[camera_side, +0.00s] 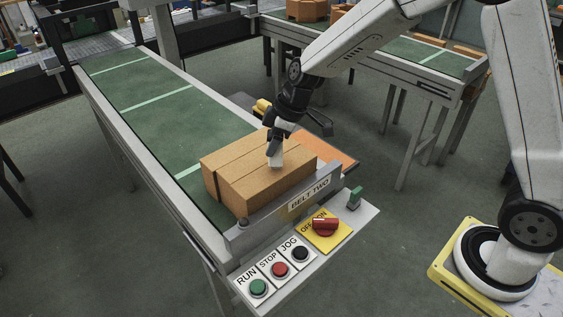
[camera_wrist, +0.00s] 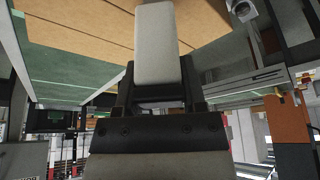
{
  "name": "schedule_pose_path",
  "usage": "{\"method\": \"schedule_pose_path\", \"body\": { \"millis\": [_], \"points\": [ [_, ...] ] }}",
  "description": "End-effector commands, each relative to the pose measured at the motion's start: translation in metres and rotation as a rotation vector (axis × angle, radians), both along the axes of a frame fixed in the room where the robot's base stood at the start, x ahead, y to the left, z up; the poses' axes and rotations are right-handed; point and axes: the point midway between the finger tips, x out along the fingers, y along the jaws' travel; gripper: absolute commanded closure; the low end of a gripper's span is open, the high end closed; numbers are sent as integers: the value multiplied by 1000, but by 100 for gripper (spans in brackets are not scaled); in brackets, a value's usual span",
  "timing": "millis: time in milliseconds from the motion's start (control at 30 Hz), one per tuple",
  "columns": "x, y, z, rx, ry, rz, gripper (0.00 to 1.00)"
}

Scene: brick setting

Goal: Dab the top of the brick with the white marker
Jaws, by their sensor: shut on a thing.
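The brick (camera_side: 245,185) is a brown, cardboard-like block with a dark line across its top and side. It lies on the near end of the green belt. My gripper (camera_side: 274,148) points down over the top of the brick. It is shut on a pale grey-white marker (camera_side: 276,160), which also shows as a rounded block in the wrist view (camera_wrist: 155,42). The marker's lower end is at the brick's top, near its far right part; I cannot tell whether it touches. The brick's brown face (camera_wrist: 85,22) fills the upper part of the wrist view.
The green belt (camera_side: 150,95) is clear behind the brick. A "BELT TWO" plate (camera_side: 308,196) stands at the belt's near end, with a control panel (camera_side: 290,257) in front carrying buttons and a red switch (camera_side: 325,224). An orange panel (camera_side: 338,160) lies right of the brick.

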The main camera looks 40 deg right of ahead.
Motion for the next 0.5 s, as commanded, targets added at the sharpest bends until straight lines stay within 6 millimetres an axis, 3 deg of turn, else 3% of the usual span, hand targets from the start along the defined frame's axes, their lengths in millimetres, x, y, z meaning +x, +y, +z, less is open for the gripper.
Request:
{"method": "schedule_pose_path", "body": {
  "millis": [500],
  "points": [
    [0,0,-4,0,0,0,85]
  ]
}}
